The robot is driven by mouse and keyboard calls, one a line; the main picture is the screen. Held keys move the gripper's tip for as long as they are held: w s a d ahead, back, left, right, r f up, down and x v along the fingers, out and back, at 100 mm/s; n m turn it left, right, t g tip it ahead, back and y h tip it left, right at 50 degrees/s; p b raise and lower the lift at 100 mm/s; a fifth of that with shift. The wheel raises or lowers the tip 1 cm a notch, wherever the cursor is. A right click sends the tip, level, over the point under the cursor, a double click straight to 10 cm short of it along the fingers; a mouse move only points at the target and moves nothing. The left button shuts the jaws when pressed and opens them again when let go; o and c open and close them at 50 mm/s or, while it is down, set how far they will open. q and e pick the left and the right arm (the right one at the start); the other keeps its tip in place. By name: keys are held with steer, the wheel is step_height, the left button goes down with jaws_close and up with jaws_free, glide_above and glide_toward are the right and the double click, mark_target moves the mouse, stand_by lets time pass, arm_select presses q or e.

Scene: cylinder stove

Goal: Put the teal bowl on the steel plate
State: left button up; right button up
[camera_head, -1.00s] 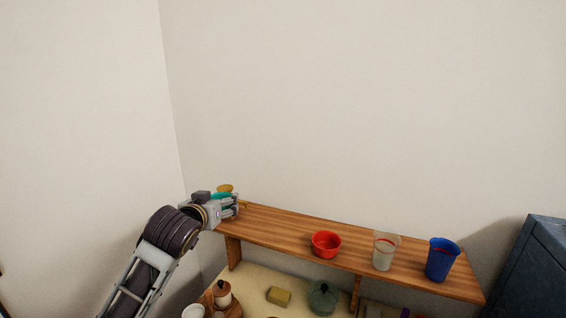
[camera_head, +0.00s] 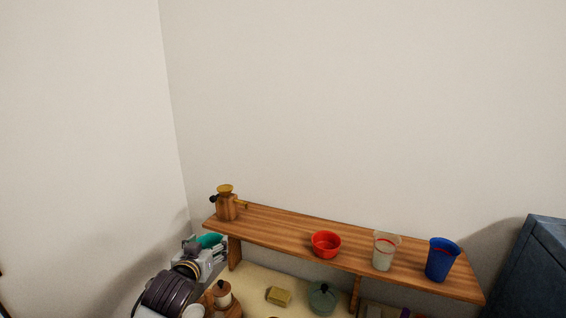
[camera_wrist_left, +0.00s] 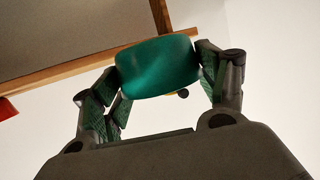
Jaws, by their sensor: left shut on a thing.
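The teal bowl (camera_wrist_left: 158,67) is between the fingers of my left gripper (camera_wrist_left: 160,78) in the left wrist view, and the gripper is shut on it. In the head view my left gripper (camera_head: 213,248) is at the lower left, by the left end of the wooden shelf and below its top. Only a small part of the teal bowl (camera_head: 209,240) shows there. I cannot make out the steel plate in either view. My right gripper is not in view.
On the wooden shelf (camera_head: 290,228) stand a brown and yellow pot (camera_head: 227,203), a red bowl (camera_head: 326,244), a clear cup (camera_head: 385,250) and a blue cup (camera_head: 441,259). Below are a yellow block (camera_head: 278,296), a green lidded pot (camera_head: 322,298) and a brown pot (camera_head: 222,294). A dark cabinet (camera_head: 540,265) stands right.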

arm_select(q)
steer(key=s+f, duration=0.3)
steer(key=f, duration=0.4)
steer(key=s+f, duration=0.3)
steer(key=f, duration=0.4)
steer(key=shift+s+a, duration=0.2)
steer(key=shift+s, duration=0.2)
